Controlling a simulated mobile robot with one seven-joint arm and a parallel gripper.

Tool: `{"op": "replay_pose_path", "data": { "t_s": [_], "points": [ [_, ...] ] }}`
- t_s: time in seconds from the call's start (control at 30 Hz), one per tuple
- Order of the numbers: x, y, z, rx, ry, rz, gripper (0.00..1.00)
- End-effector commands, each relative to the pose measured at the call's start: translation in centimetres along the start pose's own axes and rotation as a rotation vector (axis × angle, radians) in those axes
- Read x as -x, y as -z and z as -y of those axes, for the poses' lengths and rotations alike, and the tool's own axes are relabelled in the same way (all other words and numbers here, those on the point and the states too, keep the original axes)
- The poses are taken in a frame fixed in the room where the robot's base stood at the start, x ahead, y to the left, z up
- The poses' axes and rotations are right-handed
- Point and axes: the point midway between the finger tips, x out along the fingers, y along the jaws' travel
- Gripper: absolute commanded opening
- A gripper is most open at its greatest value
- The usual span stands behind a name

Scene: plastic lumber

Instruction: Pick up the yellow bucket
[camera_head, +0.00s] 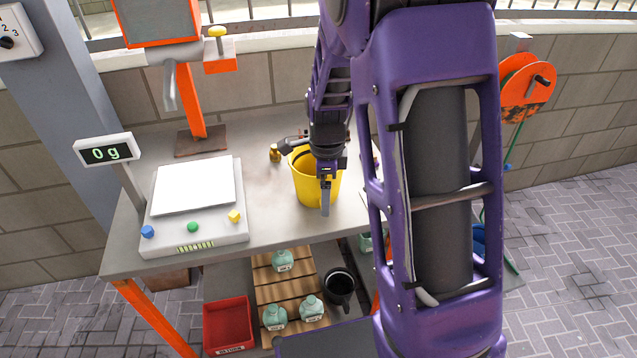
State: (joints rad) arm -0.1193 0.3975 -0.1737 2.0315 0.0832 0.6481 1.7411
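The yellow bucket (309,188) stands upright on the grey table (268,226), right of the scale. Its open top faces up, and part of its rim and right side is hidden behind my gripper and arm. My gripper (326,200) is at the bucket's front side, with a grey finger pointing down in front of the yellow wall. Only one finger shows clearly, so I cannot tell whether the other is inside the bucket or whether the fingers touch the wall.
A scale (195,195) reading 0 g is at the table's left. An orange stand (190,100) rises behind it. A small brass object (274,153) is near the bucket. Below are a red bin (228,325), teal bottles (311,308) on a wooden rack and a black mug (339,288).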

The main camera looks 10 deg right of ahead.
Motion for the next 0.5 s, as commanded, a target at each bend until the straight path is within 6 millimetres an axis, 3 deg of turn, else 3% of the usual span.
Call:
{"op": "replay_pose_path", "data": {
  "t_s": [0.03,0.2,0.5],
  "points": [
    [-1.2,0.1,-0.2,0.0,-0.006,-0.002,1.0],
    [-3.5,0.0,-0.1,0.0,-0.003,-0.001,1.0],
    [-4.1,0.0,0.0,0.001,0.0,0.0,1.0]
  ]
}}
